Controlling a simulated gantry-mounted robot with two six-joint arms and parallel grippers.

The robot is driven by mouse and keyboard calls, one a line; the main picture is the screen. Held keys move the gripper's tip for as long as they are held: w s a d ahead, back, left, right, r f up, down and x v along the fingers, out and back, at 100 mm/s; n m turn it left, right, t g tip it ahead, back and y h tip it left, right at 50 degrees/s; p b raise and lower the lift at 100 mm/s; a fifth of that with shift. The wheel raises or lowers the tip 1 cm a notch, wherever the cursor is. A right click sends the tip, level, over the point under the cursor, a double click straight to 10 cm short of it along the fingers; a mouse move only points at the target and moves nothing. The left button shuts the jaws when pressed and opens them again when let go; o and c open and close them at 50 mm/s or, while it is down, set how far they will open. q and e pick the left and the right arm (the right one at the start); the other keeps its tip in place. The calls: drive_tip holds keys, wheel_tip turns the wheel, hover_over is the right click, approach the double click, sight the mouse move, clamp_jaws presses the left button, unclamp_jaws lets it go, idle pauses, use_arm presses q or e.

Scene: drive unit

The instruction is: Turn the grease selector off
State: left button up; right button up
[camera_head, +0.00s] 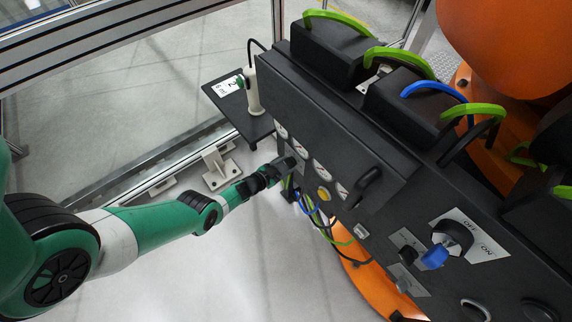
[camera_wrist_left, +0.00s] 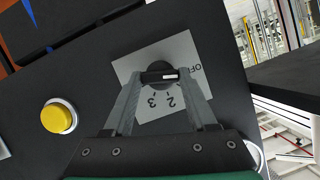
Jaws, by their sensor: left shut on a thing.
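The grease selector is a small black rotary knob (camera_wrist_left: 158,75) on a white label plate (camera_wrist_left: 205,82) in the left wrist view. The plate shows "OFF" at the right and "2" and "3" below the knob. The white mark on the knob points right, toward the OFF side; one finger covers part of the plate there, so the exact position is hard to tell. My left gripper (camera_wrist_left: 160,77) is shut on the knob, one finger on each side. In the head view my left gripper (camera_head: 285,166) reaches the front of the dark drive unit and hides the knob.
A yellow button (camera_wrist_left: 59,117) sits left of the selector, also seen in the head view (camera_head: 323,194). Round gauges (camera_head: 322,171) line the panel. A large ON/OFF switch (camera_head: 452,237) with a blue padlock (camera_head: 434,257) is at the right. Cables hang below the unit.

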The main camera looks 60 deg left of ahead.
use_arm(q)
drive_tip(key=shift+a+n, duration=0.1)
drive_tip(key=shift+n, duration=0.3)
drive_tip(key=shift+h, duration=0.3)
drive_tip(key=o, duration=1.4)
drive_tip(key=shift+c, duration=0.2)
